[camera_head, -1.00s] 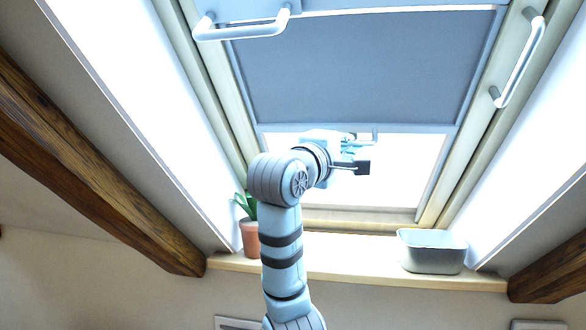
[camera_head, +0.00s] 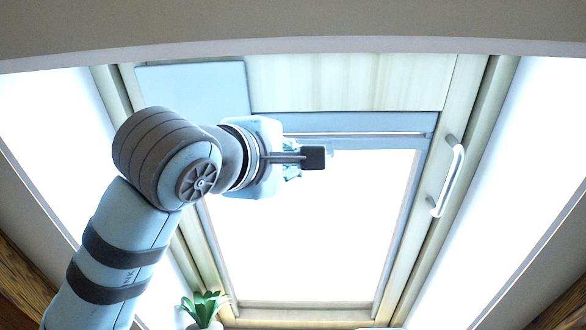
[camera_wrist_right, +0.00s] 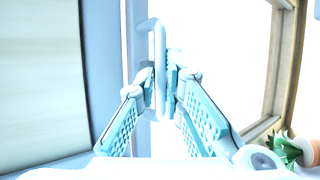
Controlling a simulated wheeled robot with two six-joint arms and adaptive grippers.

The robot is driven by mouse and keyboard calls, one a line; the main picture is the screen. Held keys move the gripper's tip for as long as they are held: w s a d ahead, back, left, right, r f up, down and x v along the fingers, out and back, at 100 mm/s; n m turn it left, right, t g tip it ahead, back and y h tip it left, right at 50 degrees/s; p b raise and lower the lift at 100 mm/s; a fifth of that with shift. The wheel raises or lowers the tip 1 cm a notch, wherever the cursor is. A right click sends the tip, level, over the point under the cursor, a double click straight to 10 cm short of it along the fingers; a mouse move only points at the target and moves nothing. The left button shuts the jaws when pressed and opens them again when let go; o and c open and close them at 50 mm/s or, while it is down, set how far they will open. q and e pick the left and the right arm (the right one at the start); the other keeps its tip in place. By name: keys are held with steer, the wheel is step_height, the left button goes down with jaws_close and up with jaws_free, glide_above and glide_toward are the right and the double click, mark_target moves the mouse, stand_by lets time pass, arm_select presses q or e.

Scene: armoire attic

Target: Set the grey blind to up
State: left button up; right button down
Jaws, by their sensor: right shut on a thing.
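The grey blind (camera_head: 375,121) is gathered into a narrow strip near the top of the roof window in the head view, and the bright glass below it is uncovered. Its grey edge also shows in the right wrist view (camera_wrist_right: 106,60). My right gripper (camera_head: 314,158) is at the blind's lower bar, with the fingers hiding part of the bar. In the right wrist view my right gripper (camera_wrist_right: 160,92) is shut around the pale handle (camera_wrist_right: 160,45) of the blind. My left gripper is not in view.
A white handle (camera_head: 449,180) is on the window frame's right side. A pale blue-grey panel (camera_head: 195,85) is at the upper left, partly behind my arm. A potted plant (camera_head: 205,306) stands at the lower left and shows in the wrist view (camera_wrist_right: 290,148). The glass area is clear.

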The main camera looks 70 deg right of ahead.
steer(key=shift+r, duration=0.25)
steer(key=c, duration=1.7)
jaws_free()
steer(key=shift+a, duration=0.2)
steer(key=shift+w, duration=0.1)
steer(key=shift+w+a+f, duration=0.2)
steer(key=shift+a+f, duration=0.15)
steer(key=shift+a, duration=1.55)
steer(key=shift+w+a+f, duration=0.2)
steer(key=shift+a+f, duration=0.2)
steer(key=shift+a, duration=1.5)
steer(key=shift+w+a+f, duration=0.2)
steer(key=shift+a+f, duration=0.15)
steer(key=shift+a, duration=1.55)
steer(key=shift+a, duration=0.2)
